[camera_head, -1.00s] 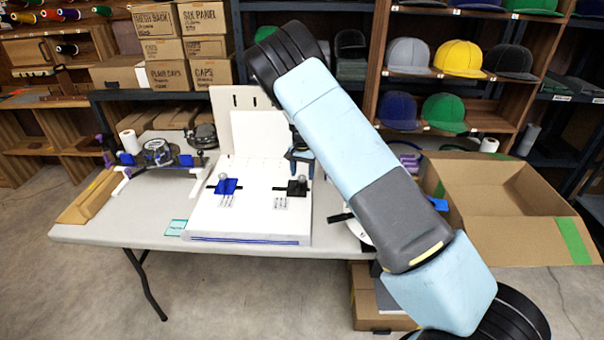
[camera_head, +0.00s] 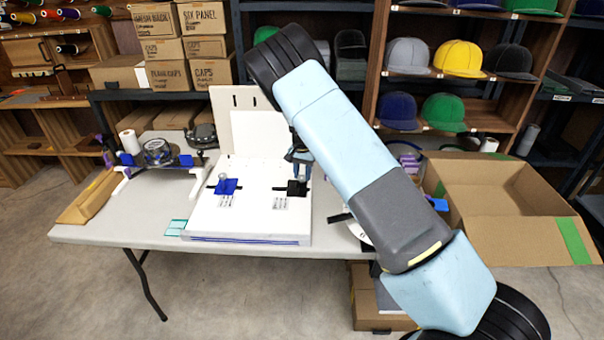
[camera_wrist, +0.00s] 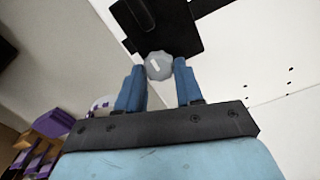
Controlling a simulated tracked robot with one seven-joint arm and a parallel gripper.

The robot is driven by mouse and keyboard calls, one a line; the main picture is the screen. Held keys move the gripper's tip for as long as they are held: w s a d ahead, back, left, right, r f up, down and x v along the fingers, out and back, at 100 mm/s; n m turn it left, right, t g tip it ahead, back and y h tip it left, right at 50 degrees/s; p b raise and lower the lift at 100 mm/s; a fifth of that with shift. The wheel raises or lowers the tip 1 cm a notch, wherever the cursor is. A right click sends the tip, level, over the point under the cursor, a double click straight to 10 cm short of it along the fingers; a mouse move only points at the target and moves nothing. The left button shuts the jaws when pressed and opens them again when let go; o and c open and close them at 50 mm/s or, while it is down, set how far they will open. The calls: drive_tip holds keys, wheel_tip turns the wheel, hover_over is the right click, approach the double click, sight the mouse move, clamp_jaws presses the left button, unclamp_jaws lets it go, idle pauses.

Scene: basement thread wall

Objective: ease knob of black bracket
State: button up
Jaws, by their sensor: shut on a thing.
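The black bracket (camera_head: 291,188) sits on the right part of the white board (camera_head: 255,217) on the table. In the wrist view the black bracket (camera_wrist: 157,22) fills the top middle, with its round grey knob (camera_wrist: 159,66) at its near edge. My gripper (camera_wrist: 159,74) has one blue finger on each side of the knob and is shut on it. In the head view my gripper (camera_head: 302,160) is at the bracket, partly hidden by my arm, and the knob is hard to make out.
A blue bracket (camera_head: 226,186) with its own knob sits left on the same board. A white upright panel (camera_head: 245,120) stands behind. An open cardboard box (camera_head: 500,215) lies at the right. A blue and white clamp fixture (camera_head: 157,155) stands on the table's left.

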drive_tip(key=shift+n, duration=0.3)
drive_tip(key=n, duration=0.3)
drive_tip(key=shift+a+r+n, duration=0.1)
drive_tip(key=shift+n, duration=0.2)
drive_tip(key=n, duration=0.4)
drive_tip(key=shift+a+n, duration=0.1)
drive_tip(key=shift+n, duration=0.2)
drive_tip(key=n, duration=0.4)
drive_tip(key=shift+s+a+n, duration=0.1)
drive_tip(key=shift+n, duration=2)
drive_tip(key=o, duration=1)
drive_tip(key=shift+o, duration=0.2)
